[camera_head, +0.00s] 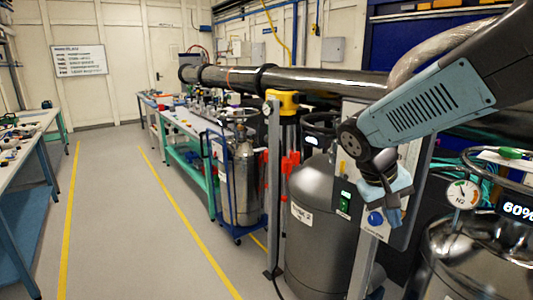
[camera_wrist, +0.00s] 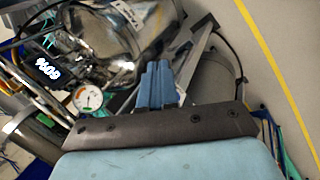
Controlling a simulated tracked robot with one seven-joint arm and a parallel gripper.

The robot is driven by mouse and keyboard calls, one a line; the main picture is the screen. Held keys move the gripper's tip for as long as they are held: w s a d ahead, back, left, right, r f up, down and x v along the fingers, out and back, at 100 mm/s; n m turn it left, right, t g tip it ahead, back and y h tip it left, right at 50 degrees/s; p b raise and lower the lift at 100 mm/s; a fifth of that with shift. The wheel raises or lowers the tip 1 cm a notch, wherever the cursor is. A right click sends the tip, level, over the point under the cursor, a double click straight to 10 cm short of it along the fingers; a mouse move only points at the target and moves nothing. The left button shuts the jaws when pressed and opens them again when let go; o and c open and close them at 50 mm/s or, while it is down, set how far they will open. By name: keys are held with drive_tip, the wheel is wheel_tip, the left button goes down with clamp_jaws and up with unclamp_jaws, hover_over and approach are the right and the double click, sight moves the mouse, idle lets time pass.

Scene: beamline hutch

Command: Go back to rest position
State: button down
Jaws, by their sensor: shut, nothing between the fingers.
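My gripper (camera_head: 393,214) hangs at the end of my arm on the right side of the head view, in front of a grey panel and beside a large dark grey tank (camera_head: 318,215). Its blue fingers point down and are shut with nothing between them. In the wrist view my gripper (camera_wrist: 157,70) shows as blue fingers close together beyond a dark bracket. A blue knob (camera_head: 375,218) on the panel sits just left of the fingers in the head view. I cannot tell whether they touch.
A shiny tank with a gauge (camera_head: 463,194) stands at the right; the gauge also shows in the wrist view (camera_wrist: 87,98). A steel cylinder (camera_head: 242,180) stands on a blue cart. A long pipe (camera_head: 310,82) runs behind. The aisle floor (camera_head: 125,215) between yellow lines is clear.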

drive_tip(key=s+a+r+t+y, duration=0.3)
drive_tip(key=s+r+t+y, duration=0.2)
drive_tip(key=s+r, duration=0.1)
drive_tip(key=shift+s+a+r, duration=0.2)
drive_tip(key=shift+s+r, duration=0.1)
